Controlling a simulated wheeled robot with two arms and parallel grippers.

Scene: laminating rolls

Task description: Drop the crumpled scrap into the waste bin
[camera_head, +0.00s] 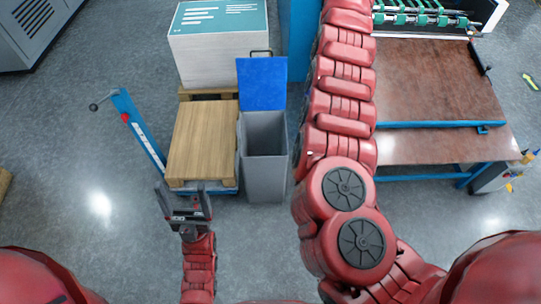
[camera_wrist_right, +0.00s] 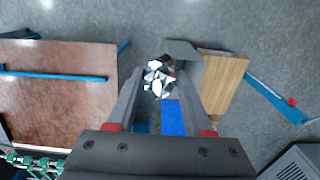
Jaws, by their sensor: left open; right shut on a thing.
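The waste bin (camera_head: 265,185) is a tall grey box with an open top. Its blue lid (camera_head: 262,83) is swung up at the back. In the right wrist view, my right gripper (camera_wrist_right: 158,82) is shut on the crumpled scrap (camera_wrist_right: 155,75), a shiny white and grey ball. The bin's grey wall (camera_wrist_right: 183,50) and blue lid (camera_wrist_right: 173,118) appear behind and beyond the scrap there; the height between them is hard to tell. The right gripper is outside the head view. My left gripper (camera_head: 182,198) is open and empty, in front of the pallet.
A pallet with a wooden board (camera_head: 203,140) on a blue pallet truck (camera_head: 140,130) stands left of the bin. A white stack with a green top (camera_head: 222,50) is behind. A machine with a brown table (camera_head: 440,85) is at right. Grey floor lies open in front.

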